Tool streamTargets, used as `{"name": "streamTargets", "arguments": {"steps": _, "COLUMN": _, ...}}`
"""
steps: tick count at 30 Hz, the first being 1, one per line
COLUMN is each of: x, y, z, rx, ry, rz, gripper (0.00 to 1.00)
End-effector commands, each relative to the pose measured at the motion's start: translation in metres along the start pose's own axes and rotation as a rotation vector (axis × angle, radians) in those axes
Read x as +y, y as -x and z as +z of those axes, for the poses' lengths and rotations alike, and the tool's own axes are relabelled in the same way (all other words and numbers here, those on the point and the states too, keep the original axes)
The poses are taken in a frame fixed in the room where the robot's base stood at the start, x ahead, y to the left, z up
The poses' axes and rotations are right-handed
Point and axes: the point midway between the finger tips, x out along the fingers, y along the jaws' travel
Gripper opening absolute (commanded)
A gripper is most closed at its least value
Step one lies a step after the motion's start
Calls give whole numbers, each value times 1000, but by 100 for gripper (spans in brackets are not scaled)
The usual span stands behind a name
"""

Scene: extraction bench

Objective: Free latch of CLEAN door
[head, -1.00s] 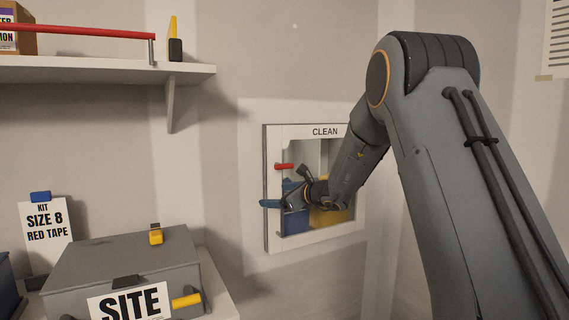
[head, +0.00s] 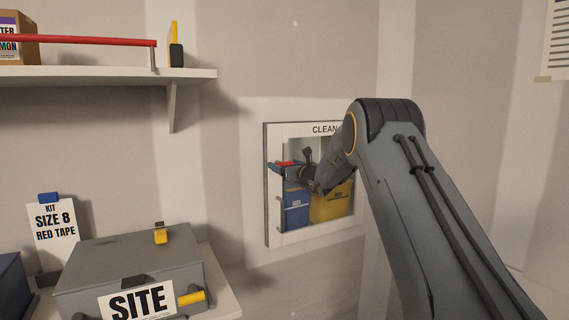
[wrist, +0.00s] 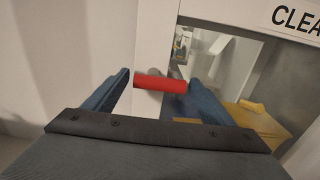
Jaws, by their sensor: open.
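The CLEAN door (head: 273,215) is a pale framed panel with a window, set in the wall and closed. Its red latch (head: 285,163) sits on the left side of the frame, partly covered by my gripper (head: 281,171). In the wrist view, the latch (wrist: 160,83) is a short red bar lying roughly level, just beyond and between my blue fingers. My gripper (wrist: 158,92) is open, with one finger on each side of the bar. I cannot tell whether either finger touches it.
Behind the door's window are a blue bin (head: 296,213) and a yellow bin (head: 331,203). A grey SITE case (head: 130,260) stands on a ledge at lower left. A shelf (head: 110,74) with a red bar (head: 90,40) is above. The wall around the door is bare.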

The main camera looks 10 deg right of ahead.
Motion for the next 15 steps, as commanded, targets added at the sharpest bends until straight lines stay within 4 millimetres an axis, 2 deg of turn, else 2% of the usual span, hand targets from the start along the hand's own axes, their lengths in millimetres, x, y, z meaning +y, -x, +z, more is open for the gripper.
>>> {"name": "streamTargets", "arguments": {"steps": 4, "x": 1, "y": -8, "z": 0, "rx": -1, "ry": 1, "rz": 1, "gripper": 77}}
{"name": "streamTargets", "arguments": {"steps": 13, "x": 1, "y": -9, "z": 0, "rx": -1, "ry": 1, "rz": 1, "gripper": 77}}
{"name": "streamTargets", "arguments": {"steps": 15, "x": 1, "y": -9, "z": 0, "rx": -1, "ry": 1, "rz": 1, "gripper": 67}}
